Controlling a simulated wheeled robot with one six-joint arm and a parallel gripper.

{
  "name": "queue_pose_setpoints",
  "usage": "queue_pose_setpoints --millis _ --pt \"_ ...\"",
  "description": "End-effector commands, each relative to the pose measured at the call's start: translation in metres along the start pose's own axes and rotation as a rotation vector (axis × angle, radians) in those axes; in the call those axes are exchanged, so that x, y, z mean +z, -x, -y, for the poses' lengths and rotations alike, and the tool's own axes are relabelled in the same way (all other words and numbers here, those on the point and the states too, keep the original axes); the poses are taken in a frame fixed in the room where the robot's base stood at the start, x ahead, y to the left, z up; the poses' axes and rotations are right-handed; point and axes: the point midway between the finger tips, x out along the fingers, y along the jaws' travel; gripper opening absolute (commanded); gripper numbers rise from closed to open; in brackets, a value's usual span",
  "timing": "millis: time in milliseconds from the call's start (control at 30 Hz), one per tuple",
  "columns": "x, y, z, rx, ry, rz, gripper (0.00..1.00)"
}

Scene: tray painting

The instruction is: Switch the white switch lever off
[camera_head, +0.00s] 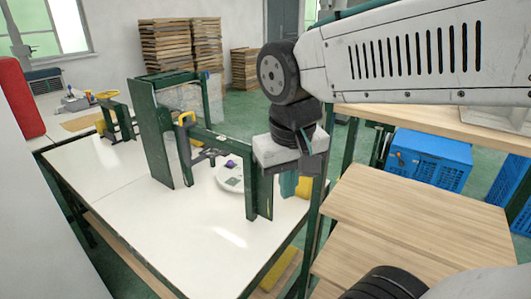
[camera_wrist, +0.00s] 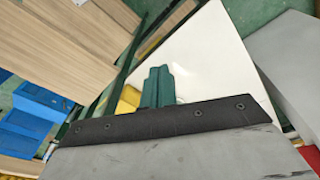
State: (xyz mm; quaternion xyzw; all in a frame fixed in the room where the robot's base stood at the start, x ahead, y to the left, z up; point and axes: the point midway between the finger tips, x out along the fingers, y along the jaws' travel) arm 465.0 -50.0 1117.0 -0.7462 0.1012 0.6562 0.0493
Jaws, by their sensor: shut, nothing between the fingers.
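My gripper (camera_head: 289,188) hangs below the grey wrist block, over the right side of the white table (camera_head: 195,240), next to a dark green frame post. Its teal fingers also show in the wrist view (camera_wrist: 158,84), side by side and shut with nothing between them. I cannot make out the white switch lever in either view. A round white piece with a purple spot (camera_head: 231,177) lies behind the frame's opening.
Wooden boards (camera_head: 400,235) lie to the right, and blue crates (camera_head: 430,158) stand behind them. Stacked wooden trays (camera_head: 180,45) stand at the back. A red object (camera_head: 20,98) is at the far left. The table's front is clear.

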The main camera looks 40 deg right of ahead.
Motion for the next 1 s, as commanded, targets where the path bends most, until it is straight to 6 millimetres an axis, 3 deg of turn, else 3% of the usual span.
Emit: queue_pose_setpoints --millis 167,300,500,700,1000 --pt "-0.094 0.003 -0.013 0.125 -0.324 -0.050 0.00" --pt "-0.170 -0.007 -0.022 0.201 -0.576 -0.127 0.00" --pt "-0.251 -0.030 -0.030 0.253 -0.842 -0.238 0.00" --pt "-0.287 -0.043 -0.033 0.263 -0.960 -0.297 0.00" --pt "-0.290 -0.044 -0.034 0.263 -0.977 -0.306 0.00"
